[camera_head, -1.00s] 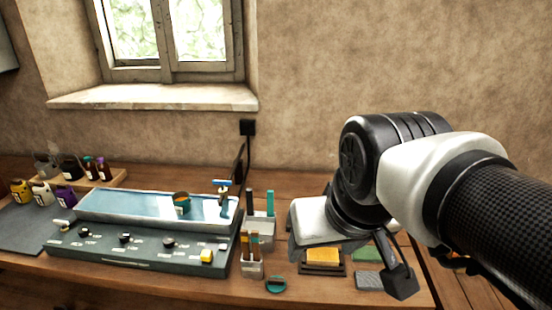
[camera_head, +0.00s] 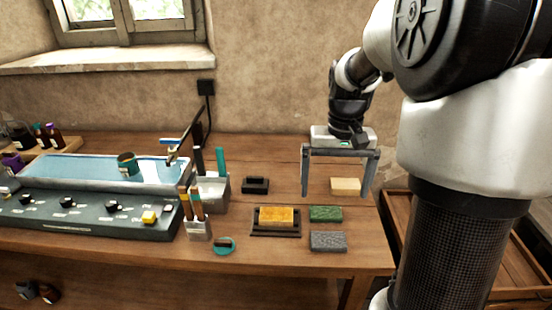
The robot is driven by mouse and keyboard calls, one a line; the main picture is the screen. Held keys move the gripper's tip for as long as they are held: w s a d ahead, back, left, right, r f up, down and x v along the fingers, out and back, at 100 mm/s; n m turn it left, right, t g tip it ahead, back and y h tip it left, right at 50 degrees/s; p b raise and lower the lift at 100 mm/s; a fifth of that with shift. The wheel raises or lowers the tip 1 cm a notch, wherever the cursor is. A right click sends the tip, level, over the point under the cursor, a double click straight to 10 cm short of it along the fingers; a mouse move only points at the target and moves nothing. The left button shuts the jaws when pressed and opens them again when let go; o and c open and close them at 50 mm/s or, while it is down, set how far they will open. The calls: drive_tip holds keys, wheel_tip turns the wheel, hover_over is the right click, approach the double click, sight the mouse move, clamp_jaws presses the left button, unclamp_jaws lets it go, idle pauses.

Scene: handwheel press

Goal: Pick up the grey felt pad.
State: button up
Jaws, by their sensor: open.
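The grey felt pad (camera_head: 328,241) is a flat, speckled grey block lying on the wooden table near its front right edge. It lies just in front of a green pad (camera_head: 325,214). My gripper (camera_head: 334,194) is open and empty, with its two long grey fingers pointing down and spread wide. It is above the back right of the table, farther back than the grey pad. A pale beige block (camera_head: 345,186) shows between the fingers, near the right one; I cannot tell how high the fingertips are above the table.
An orange sponge (camera_head: 276,216) sits in a dark tray (camera_head: 258,232) left of the pads. A black block (camera_head: 255,185) lies behind it. A teal round item (camera_head: 223,246), brush holders (camera_head: 198,230) and a water-filled basin (camera_head: 90,168) stand farther left. Table in front of the grey pad is bare.

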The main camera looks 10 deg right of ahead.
drive_tip(key=b, duration=0.2)
hover_over(329, 240)
drive_tip(key=f, duration=1.3)
drive_tip(key=shift+w+a+f, duration=0.1)
drive_tip(key=shift+a, duration=0.15)
drive_tip(key=shift+d+f, duration=0.2)
drive_tip(key=shift+f, duration=2.55)
